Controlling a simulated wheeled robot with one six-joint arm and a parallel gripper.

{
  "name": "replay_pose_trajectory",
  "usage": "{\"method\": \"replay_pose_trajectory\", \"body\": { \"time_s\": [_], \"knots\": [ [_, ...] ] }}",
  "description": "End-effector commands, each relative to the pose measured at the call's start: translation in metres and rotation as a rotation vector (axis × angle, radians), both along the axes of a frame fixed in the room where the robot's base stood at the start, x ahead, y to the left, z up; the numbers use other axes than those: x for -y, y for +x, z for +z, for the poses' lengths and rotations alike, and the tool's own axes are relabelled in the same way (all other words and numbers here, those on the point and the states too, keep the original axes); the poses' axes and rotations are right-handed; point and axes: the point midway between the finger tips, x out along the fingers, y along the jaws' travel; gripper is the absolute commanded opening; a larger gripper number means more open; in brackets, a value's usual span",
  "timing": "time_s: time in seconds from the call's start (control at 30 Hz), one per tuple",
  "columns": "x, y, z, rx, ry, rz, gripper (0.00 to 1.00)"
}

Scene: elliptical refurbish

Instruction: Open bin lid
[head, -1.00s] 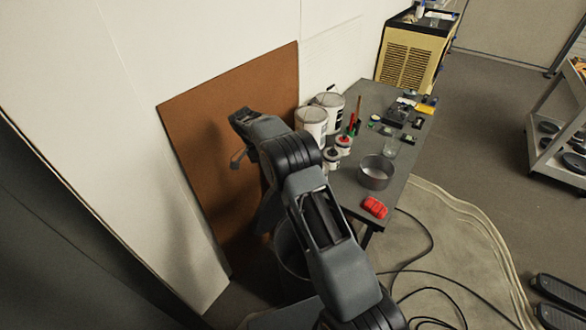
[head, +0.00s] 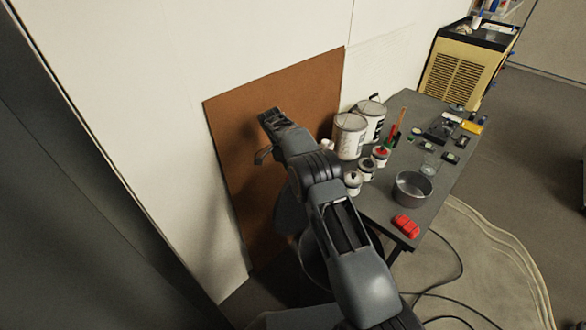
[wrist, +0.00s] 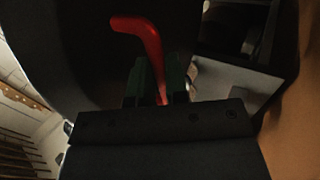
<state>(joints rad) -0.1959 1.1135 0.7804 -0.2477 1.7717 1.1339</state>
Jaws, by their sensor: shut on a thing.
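In the wrist view, my gripper (wrist: 160,72) has its two green fingers shut around a red curved handle (wrist: 146,38). The handle stands out in front of a large dark surface (wrist: 75,55), which looks like the bin lid. In the head view, a dark bin (head: 314,264) stands on the floor below my arm, partly hidden by it. A dark tilted panel (head: 289,212), apparently the raised lid, shows just above the bin, beside my forearm. My fingers and the red handle are hidden in the head view.
A brown board (head: 228,140) leans on the white wall behind the bin. A grey table (head: 455,180) stands to the right with paint cans (head: 349,136), a metal pot (head: 412,187) and a red item (head: 406,226). A cable lies on the floor below it.

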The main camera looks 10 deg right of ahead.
Motion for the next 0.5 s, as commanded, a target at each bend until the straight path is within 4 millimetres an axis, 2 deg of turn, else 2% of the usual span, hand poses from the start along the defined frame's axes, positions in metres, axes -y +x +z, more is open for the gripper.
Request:
{"method": "replay_pose_trajectory", "body": {
  "time_s": [0.03,0.3,0.5],
  "knots": [
    [0.0014,-0.0026,-0.0098,-0.016,-0.001,-0.002,0.16],
    [-0.0011,-0.0018,-0.0061,-0.010,-0.002,0.003,0.40],
    [-0.0018,-0.0015,-0.0046,-0.008,-0.003,0.004,0.40]
  ]
}}
